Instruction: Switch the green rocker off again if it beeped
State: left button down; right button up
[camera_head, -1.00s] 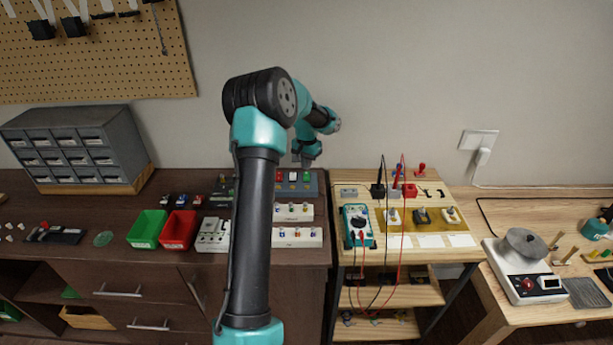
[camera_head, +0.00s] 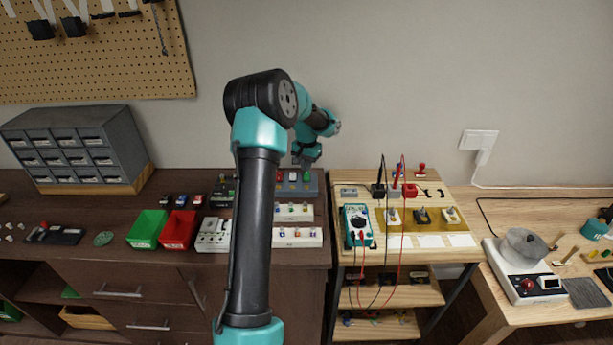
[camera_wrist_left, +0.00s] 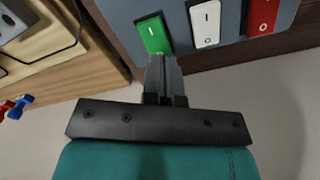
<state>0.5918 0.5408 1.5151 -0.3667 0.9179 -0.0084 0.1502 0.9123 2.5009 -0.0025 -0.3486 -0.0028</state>
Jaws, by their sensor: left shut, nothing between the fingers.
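A grey-blue switch panel (camera_head: 312,190) stands at the back of the dark bench. It carries a green rocker (camera_head: 307,176), a white rocker (camera_head: 293,176) and a red rocker (camera_head: 280,176). My left gripper (camera_head: 306,166) is shut and empty, pointing down at the green rocker. In the left wrist view its fingertips (camera_wrist_left: 163,60) are at the O end of the green rocker (camera_wrist_left: 153,33) and hide that end; I cannot tell whether they touch. The I mark shows. My right gripper is not in view.
White label blocks (camera_head: 297,237) stand in front of the panel. Green (camera_head: 148,229) and red (camera_head: 179,230) bins are left of my arm. A wooden table with a multimeter (camera_head: 357,226) and red and black leads is to the right.

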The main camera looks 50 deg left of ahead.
pick_arm(q)
jog(key=shift+f, duration=0.85)
dwell(0.7)
jog(key=shift+r, duration=0.1)
jog(key=shift+r, duration=3.4)
